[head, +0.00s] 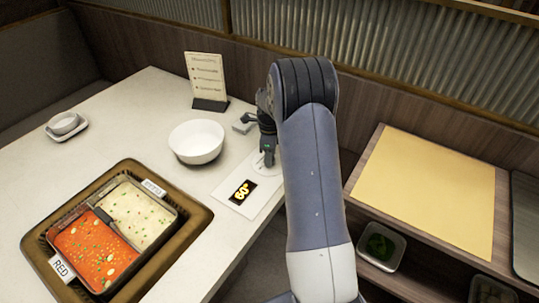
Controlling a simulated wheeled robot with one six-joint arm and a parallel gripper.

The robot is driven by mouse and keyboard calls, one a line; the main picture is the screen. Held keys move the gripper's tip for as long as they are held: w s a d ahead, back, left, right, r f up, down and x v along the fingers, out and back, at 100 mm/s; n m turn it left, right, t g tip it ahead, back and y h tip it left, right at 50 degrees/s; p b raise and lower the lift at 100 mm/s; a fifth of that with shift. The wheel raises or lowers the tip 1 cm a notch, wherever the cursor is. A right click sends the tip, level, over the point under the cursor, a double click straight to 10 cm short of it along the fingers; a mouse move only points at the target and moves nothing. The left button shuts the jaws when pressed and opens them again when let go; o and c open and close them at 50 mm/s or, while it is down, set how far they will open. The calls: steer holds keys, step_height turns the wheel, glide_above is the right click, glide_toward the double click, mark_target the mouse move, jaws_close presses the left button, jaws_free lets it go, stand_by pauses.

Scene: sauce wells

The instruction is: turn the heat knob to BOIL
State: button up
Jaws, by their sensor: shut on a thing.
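The heat control panel (231,203) is a pale plate on the table's right edge. Its black display (243,191) shows a yellow temperature reading, turned sideways and hard to read exactly. My gripper (267,160) points down at the far end of this plate, shut on the heat knob, which is mostly hidden by the fingers. A pale round edge shows around the fingertips. The knob's pointer and any BOIL mark cannot be made out. The split hot pot (178,211) has a red broth and a white broth, with RED and WHITE-side tags on its rim.
A white bowl (196,142) stands close left of my gripper. A menu stand (207,82) is behind it, and a small dish (66,125) is at far left. A side shelf (425,190) with a yellow mat is at right, with a green-filled container (381,246) below.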

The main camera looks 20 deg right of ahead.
steer(key=o, duration=1)
steer(key=shift+c, duration=0.2)
steer(key=shift+r, duration=0.15)
step_height(320, 180, up, 11)
steer(key=shift+w+d+f, duration=0.15)
steer(key=shift+w+f, duration=0.05)
steer(key=shift+w, duration=0.05)
steer(key=f, duration=1.1)
steer(key=shift+s, duration=0.25)
steer(key=shift+r, duration=0.1)
